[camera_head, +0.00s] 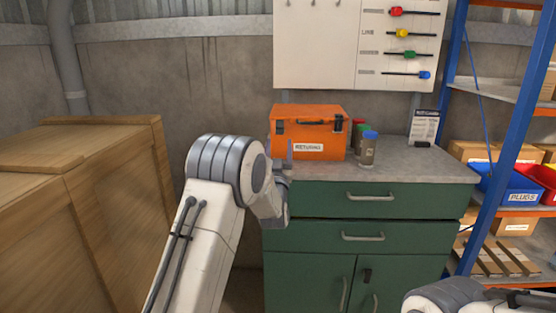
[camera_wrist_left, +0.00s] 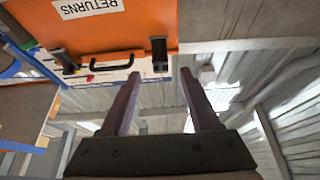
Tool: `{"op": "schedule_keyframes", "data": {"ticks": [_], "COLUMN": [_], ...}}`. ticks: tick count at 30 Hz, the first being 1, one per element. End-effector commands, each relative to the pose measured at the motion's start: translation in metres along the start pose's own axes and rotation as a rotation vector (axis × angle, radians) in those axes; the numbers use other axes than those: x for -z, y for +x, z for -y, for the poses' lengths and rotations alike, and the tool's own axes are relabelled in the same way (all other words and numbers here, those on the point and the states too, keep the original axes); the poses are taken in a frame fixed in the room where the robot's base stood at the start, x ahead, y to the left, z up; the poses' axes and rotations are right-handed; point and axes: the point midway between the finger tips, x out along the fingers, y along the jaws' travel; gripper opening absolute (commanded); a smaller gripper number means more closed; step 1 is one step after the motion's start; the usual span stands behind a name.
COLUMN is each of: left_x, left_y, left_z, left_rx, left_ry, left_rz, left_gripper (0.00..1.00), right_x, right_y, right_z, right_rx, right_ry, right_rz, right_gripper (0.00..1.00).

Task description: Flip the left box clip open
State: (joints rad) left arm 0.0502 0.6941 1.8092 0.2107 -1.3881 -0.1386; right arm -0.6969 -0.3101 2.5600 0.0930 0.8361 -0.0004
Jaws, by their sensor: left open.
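An orange box (camera_head: 321,140) labelled RETURNS stands on the grey top of a green cabinet. Its front has a dark handle (camera_head: 310,122) and two dark clips. The left clip (camera_head: 280,127) shows just above my left gripper (camera_head: 290,152), and the right clip (camera_head: 338,123) is farther right. In the left wrist view the box is upside down, so its left clip (camera_wrist_left: 159,52) appears right of the handle (camera_wrist_left: 112,63). There my left gripper (camera_wrist_left: 160,76) is open and empty, its fingertips on either side of the clip's line. Contact cannot be told.
Jars (camera_head: 368,148) stand right of the box, and a small sign (camera_head: 424,127) stands farther right. A wooden crate (camera_head: 80,195) fills the left. A blue-post shelf with bins (camera_head: 513,190) stands at the right. Part of my right arm shows at the bottom right.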

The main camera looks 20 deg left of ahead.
Motion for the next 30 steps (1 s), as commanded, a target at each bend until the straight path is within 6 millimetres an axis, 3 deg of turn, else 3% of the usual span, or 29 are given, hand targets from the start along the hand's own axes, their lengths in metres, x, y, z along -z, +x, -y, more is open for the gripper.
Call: {"op": "schedule_keyframes", "data": {"ticks": [3, 10, 26, 30], "left_x": [-0.001, 0.000, 0.000, -0.002], "left_y": [-0.024, -0.051, -0.054, -0.059], "left_z": [0.000, 0.000, -0.001, -0.025], "left_rx": [-0.001, -0.001, -0.002, -0.054], "left_ry": [0.001, -0.001, -0.002, -0.025], "left_rz": [0.002, 0.000, 0.003, 0.090], "left_gripper": [0.62, 0.62, 0.62, 0.62], "right_x": [0.000, 0.000, 0.000, 0.000], "right_y": [0.005, 0.007, 0.007, 0.007], "right_z": [0.000, -0.001, -0.001, -0.001], "right_rx": [0.000, 0.000, 0.000, 0.000], "right_ry": [0.000, 0.000, 0.000, 0.000], "right_rz": [0.000, 0.000, 0.000, 0.000], "right_gripper": [0.50, 0.50, 0.50, 0.50]}}
